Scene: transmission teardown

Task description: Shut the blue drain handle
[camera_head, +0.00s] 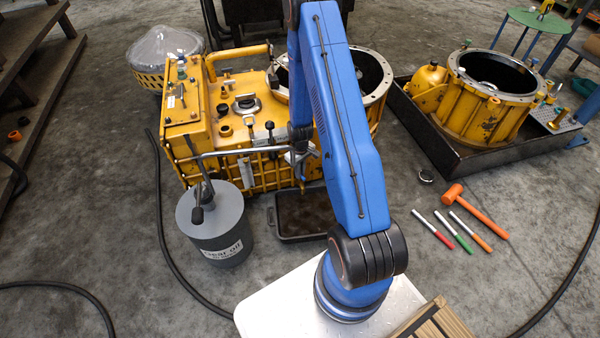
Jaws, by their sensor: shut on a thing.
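The yellow transmission housing (205,130) stands on the floor at the centre left, with a ribbed front face. My gripper (302,168) is at the right part of that front face, above a black drain pan (290,236). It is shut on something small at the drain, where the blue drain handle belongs. The handle itself cannot be made out; my fingers and my blue arm cover that spot. Its angle cannot be told.
A grey gear oil can (213,240) with a long spout pipe stands close in front of the housing. An orange mallet (474,212) and several markers lie on the floor at the right. A second yellow housing (490,110) sits in a black tray (440,140).

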